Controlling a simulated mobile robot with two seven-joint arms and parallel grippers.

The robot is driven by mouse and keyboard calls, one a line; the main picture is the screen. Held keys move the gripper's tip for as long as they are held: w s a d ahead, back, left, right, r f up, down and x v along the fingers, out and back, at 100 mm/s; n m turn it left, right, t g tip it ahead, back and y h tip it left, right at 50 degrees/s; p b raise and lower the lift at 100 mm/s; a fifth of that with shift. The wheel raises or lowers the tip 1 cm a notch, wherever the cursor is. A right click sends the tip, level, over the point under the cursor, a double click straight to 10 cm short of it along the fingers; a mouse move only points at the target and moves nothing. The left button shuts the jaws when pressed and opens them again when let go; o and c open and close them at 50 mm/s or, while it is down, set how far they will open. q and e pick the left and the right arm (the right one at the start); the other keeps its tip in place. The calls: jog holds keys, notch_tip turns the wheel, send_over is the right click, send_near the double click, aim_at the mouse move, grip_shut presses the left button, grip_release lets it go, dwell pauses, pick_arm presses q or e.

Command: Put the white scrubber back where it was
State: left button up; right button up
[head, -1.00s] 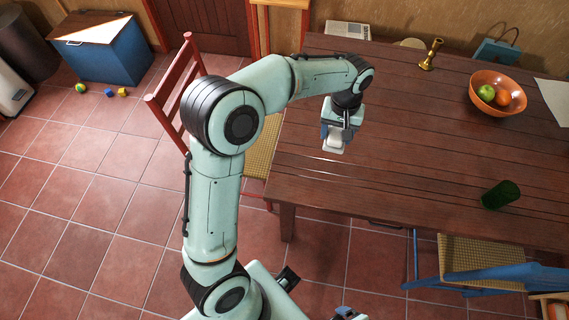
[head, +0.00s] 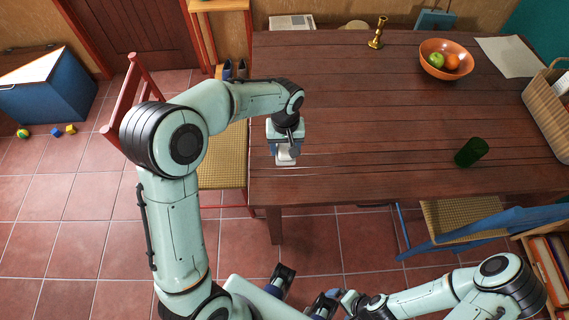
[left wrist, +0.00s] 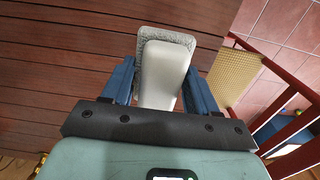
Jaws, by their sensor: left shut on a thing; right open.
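The white scrubber (head: 286,157) is held at the left end of the wooden table (head: 370,120), near its front left corner. My left gripper (head: 286,148) is shut on it and points down. In the left wrist view the scrubber (left wrist: 165,72) sits between the two blue fingers, with a smooth white body and a grey, rough-textured side behind. I cannot tell whether it touches the tabletop. My right gripper (head: 304,288) is open and empty, low in front of the table at the bottom of the head view.
On the table are a green cup (head: 471,152), a fruit bowl (head: 432,66), a brass candlestick (head: 377,33), paper (head: 508,56) and a basket (head: 548,105). A red chair (head: 222,165) stands at the left end, a blue chair (head: 480,225) in front. The tabletop's middle is clear.

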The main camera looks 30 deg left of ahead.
aim_at(285, 168)
pick_arm(q)
notch_tip(285, 168, down, 10)
jog(key=shift+r, duration=0.15)
dwell(0.3)
jog(key=shift+b, duration=0.3)
jog(key=o, duration=0.6)
jog(key=shift+f, duration=0.2)
jog(key=o, duration=0.4)
jog(key=shift+r, duration=0.6)
notch_tip(285, 168, up, 11)
jog(key=shift+r+p, duration=0.15)
jog(key=shift+p, duration=0.35)
